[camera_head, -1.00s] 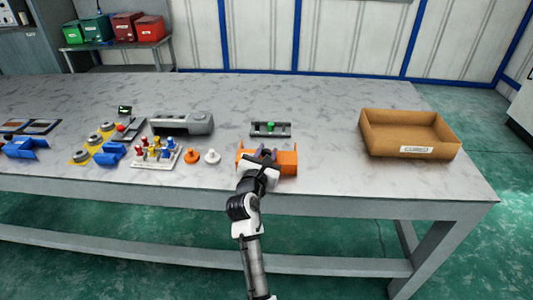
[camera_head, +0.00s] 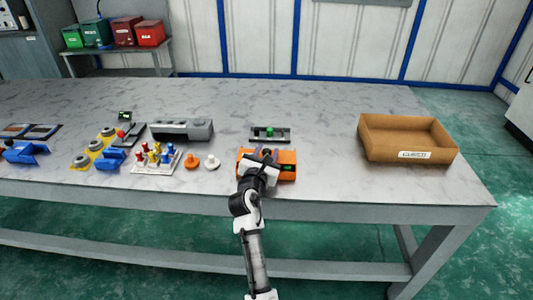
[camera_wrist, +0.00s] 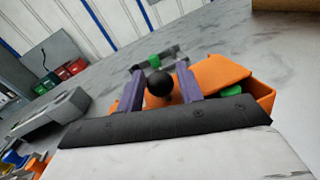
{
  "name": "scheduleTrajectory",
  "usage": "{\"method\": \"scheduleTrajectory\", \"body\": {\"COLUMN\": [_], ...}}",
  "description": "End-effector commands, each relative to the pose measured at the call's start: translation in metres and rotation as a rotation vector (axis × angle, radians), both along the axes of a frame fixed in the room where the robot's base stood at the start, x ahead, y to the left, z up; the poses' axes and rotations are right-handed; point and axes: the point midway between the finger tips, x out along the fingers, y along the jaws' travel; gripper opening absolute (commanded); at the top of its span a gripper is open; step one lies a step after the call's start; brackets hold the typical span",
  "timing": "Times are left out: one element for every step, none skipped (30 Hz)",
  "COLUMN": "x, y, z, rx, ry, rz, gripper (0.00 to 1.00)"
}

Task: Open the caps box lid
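The orange caps box (camera_head: 290,178) sits near the table's front edge, right of centre. Its orange lid (camera_wrist: 215,76) is askew over it in the wrist view, leaving a gap on the right. Green caps (camera_wrist: 230,91) show in that gap and also in the head view (camera_head: 288,168). A black round knob (camera_wrist: 160,84) stands between my gripper's purple fingers (camera_wrist: 160,78). The gripper (camera_head: 266,156) appears closed around this knob, over the left and middle of the box. My wrist hides part of the box and lid.
A grey fixture with a green piece (camera_head: 270,132) stands just behind the box. White and orange knobs (camera_head: 212,162) and a tray of coloured pegs (camera_head: 155,164) are to the left. A brown open tray (camera_head: 365,140) is at the right. Table between is clear.

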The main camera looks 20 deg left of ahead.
Motion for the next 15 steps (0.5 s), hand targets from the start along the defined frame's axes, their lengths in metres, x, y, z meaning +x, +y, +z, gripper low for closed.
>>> {"method": "scheduleTrajectory", "body": {"x": [0.0,0.0,0.0,0.0,0.0,0.0,0.0,0.0,0.0,-0.001,-0.002,-0.004,-0.007,-0.01,-0.016], "y": [0.0,0.0,0.0,0.0,0.0,0.0,0.0,0.0,0.0,0.0,0.0,0.0,0.0,0.0,-0.001], "z": [0.0,0.0,0.0,0.0,0.0,0.0,0.0,0.0,0.0,0.0,0.0,0.0,-0.001,-0.001,-0.002], "rx": [0.0,0.0,0.0,0.0,0.0,0.0,0.0,0.0,0.0,0.0,0.0,0.0,0.0,0.0,0.001], "ry": [0.0,0.0,0.0,0.0,0.0,0.0,0.0,0.0,0.0,0.0,0.0,0.0,0.0,0.0,0.001], "rz": [0.0,0.0,0.0,0.0,0.0,0.0,0.0,0.0,0.0,0.0,0.0,0.001,0.001,0.001,0.001], "gripper": [0.43,0.46,0.46,0.46,0.46,0.46,0.46,0.46,0.46,0.46,0.46,0.46,0.46,0.46,0.46]}}
